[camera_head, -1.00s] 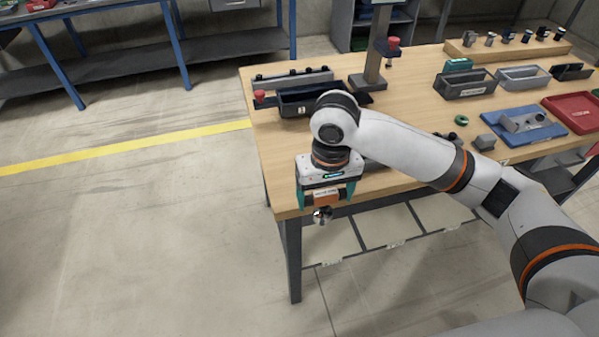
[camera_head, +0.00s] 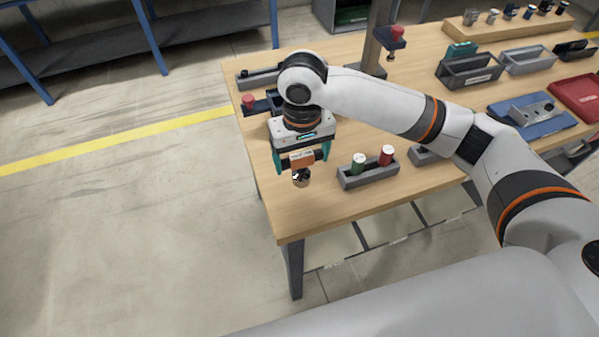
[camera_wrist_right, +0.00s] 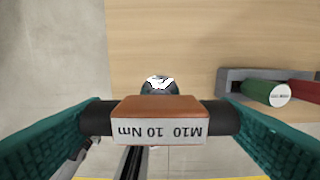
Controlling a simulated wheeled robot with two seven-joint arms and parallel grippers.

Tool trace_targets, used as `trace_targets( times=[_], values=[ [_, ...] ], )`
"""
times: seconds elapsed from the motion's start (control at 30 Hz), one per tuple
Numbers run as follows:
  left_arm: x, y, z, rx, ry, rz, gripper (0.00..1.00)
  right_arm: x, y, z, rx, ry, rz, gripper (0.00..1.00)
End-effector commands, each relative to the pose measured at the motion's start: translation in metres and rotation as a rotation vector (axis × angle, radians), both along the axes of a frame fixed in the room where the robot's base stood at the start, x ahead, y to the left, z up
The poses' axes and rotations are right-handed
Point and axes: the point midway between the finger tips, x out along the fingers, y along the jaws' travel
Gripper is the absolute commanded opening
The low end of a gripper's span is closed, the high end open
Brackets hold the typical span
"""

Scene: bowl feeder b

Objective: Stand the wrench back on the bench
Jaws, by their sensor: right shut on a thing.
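The wrench shows as an orange block (camera_head: 302,159) with black stubs either side and a round metal end below it. In the right wrist view its orange and white block (camera_wrist_right: 160,120) reads M10 10 Nm, and a shiny metal end shows beyond it. My right gripper (camera_head: 303,166) has its teal fingers shut on the wrench, one on each side. In the head view it hangs over the left front part of the wooden bench (camera_head: 330,212). The picture does not settle the gap between wrench and bench top. My left gripper is out of view.
A grey holder (camera_head: 354,182) with a green and a red cylinder stands right of the gripper. A dark bin (camera_head: 270,106) and a post with a red knob (camera_head: 396,34) are behind. A blue tray (camera_head: 550,127) lies further right. The bench's front left corner is bare.

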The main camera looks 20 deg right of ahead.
Motion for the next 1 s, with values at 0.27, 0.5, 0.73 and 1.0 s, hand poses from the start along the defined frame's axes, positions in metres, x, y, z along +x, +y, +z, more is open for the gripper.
trace_targets(
  times=[0.27, 0.5, 0.73, 1.0],
  values=[
    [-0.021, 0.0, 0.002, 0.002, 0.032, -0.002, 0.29, 0.0, 0.0, -0.027, 0.001, -0.001, 0.0, 0.45],
    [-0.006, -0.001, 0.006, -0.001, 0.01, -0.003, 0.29, 0.0, 0.0, -0.058, 0.0, -0.001, -0.001, 0.45],
    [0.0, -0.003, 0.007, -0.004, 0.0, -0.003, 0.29, 0.0, 0.0, -0.059, 0.001, -0.003, 0.0, 0.45],
    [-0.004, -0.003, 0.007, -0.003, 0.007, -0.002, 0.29, 0.0, 0.0, -0.061, 0.001, -0.002, 0.001, 1.0]
  ],
)
